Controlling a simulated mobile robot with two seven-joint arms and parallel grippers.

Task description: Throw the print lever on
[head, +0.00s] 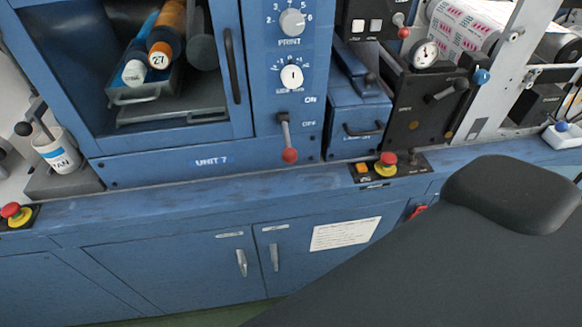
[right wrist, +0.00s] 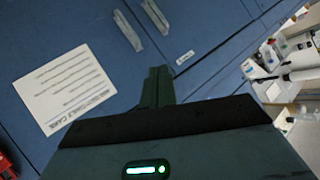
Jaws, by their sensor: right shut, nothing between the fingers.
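The print lever (head: 287,138) is a grey bar with a red ball knob on the blue panel of Unit 7, below the PRINT dial (head: 292,22). It hangs down, its knob low, below the ON and OFF labels beside it. My right gripper (right wrist: 158,72) shows in the right wrist view, shut and empty, in front of the lower cabinet doors with their handles and white card. It is apart from the lever, which is not in that view. In the head view only my dark right arm shows. My left gripper is not in view.
A blue ledge (head: 200,197) runs below the panel, with a red emergency button (head: 387,165) and an orange button (head: 362,169) on it. A blue box with a handle (head: 357,122) stands right of the lever. Other knobbed levers are farther right. Space before the lever looks clear.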

